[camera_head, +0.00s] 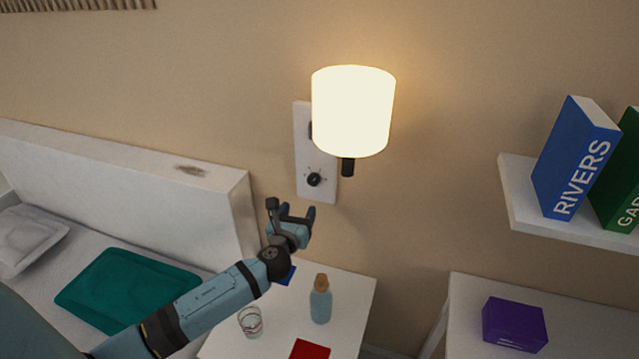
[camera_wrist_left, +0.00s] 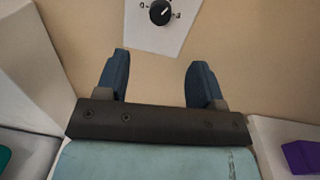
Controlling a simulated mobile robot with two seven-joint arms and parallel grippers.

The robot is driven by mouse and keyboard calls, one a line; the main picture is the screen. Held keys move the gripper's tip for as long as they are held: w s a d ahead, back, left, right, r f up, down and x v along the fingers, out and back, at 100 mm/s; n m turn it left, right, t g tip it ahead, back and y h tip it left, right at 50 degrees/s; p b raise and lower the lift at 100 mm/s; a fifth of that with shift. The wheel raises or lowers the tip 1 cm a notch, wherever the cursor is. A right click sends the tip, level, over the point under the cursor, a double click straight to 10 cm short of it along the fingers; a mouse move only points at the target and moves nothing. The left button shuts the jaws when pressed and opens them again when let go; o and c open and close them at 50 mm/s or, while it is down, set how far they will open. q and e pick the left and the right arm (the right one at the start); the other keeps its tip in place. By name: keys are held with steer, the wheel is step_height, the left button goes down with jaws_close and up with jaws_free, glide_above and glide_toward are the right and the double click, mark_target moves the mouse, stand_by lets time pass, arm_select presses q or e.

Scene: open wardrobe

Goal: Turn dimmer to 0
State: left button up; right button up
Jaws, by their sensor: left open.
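The dimmer knob (camera_head: 314,179) is a small black dial low on a white wall plate (camera_head: 302,150), below a lit lamp (camera_head: 352,110). In the left wrist view the knob (camera_wrist_left: 160,12) is at the top, with a white pointer line aimed up and to the right and a "0" mark to its left. My left gripper (camera_head: 297,212) is open and empty, below and a little left of the knob, apart from it. Its two blue fingers (camera_wrist_left: 157,80) are spread, with bare wall between them. My right gripper is not in view.
A white nightstand (camera_head: 345,285) below holds a bottle (camera_head: 321,300), a glass (camera_head: 250,321) and a red item (camera_head: 310,349). The headboard (camera_head: 130,165) stands left of the wall plate. A shelf with books (camera_head: 575,160) is at the right.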

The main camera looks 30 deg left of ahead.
mark_target(312, 182)
arm_select(q)
steer(key=x, duration=1.2)
steer(key=c, duration=0.9)
